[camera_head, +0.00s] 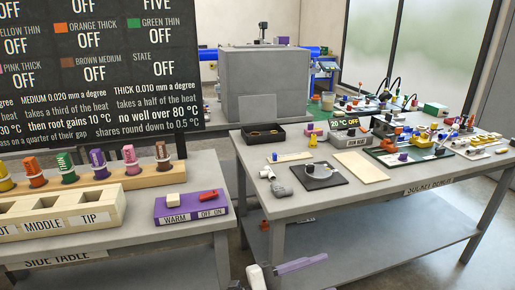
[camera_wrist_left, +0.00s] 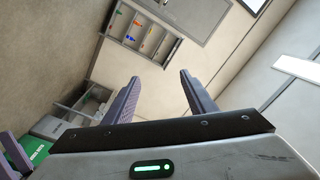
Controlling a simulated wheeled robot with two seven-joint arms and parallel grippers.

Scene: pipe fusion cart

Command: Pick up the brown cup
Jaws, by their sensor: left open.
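The brown cup (camera_head: 162,152) stands at the right end of a row of coloured cups in a wooden rack (camera_head: 110,190) on the side table. It sits just right of the pink cup (camera_head: 130,158), narrow end up. A white and purple gripper part (camera_head: 290,268) shows at the bottom edge of the head view, low and right of the side table, well away from the cup. My left gripper (camera_wrist_left: 155,95) is open and empty in the left wrist view, its two purple fingers apart against a wall. The cup is not in that view.
A wooden block with labelled slots (camera_head: 60,215) stands in front of the rack. A purple switch box (camera_head: 192,207) lies right of it. A dark board (camera_head: 95,70) rises behind the cups. The socket bench (camera_head: 310,205) stands right, across a floor gap.

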